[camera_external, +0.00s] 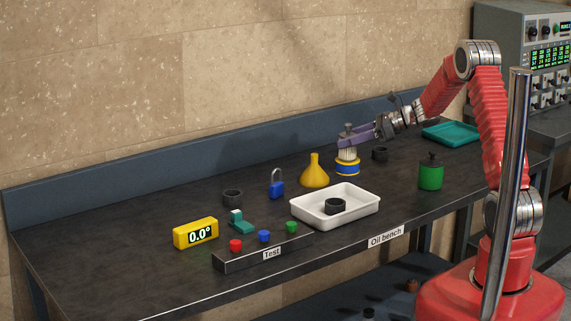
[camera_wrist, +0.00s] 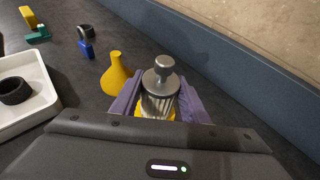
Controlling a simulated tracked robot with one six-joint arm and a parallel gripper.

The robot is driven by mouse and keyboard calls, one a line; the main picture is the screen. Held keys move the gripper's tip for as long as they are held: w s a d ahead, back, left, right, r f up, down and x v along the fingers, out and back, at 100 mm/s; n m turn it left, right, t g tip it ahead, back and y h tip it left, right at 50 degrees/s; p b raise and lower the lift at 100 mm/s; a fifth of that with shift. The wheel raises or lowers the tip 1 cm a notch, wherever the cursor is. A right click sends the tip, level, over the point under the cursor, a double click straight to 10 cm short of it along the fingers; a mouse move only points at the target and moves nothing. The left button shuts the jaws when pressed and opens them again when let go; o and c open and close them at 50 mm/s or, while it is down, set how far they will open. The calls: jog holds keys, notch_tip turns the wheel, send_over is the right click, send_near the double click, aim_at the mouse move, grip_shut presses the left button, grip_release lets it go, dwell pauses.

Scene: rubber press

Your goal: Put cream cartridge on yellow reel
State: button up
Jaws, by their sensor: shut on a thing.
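The cream cartridge (camera_external: 347,153), pleated with a grey metal cap and knob, is upright between the purple jaws of my gripper (camera_external: 350,139). In the wrist view the cartridge (camera_wrist: 158,104) shows from above, with a purple jaw on each side. My gripper is shut on it near its top. The yellow reel (camera_external: 347,172), with a blue band around its middle, stands on the bench directly under the cartridge. The cartridge's lower end meets the reel's top in the picture; I cannot tell whether it bears on it. In the wrist view a yellow edge of the reel (camera_wrist: 142,112) shows behind the cartridge.
A white tray (camera_external: 300,212) is in front. A green canister (camera_external: 431,176) and teal tray (camera_external: 452,141) are farther right. The bench's back wall (camera_wrist: 240,70) is close.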

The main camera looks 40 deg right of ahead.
jog(key=o, duration=1.1)
jog(key=shift+o, duration=0.2)
jog(key=shift+s+d+r, duration=0.3)
jog(key=shift+s+d, duration=0.05)
jog(key=shift+d, duration=0.1)
jog(key=v, duration=1)
jog(key=shift+s+d, duration=0.25)
jog(key=shift+s, duration=0.1)
jog(key=shift+a+r, duration=0.1)
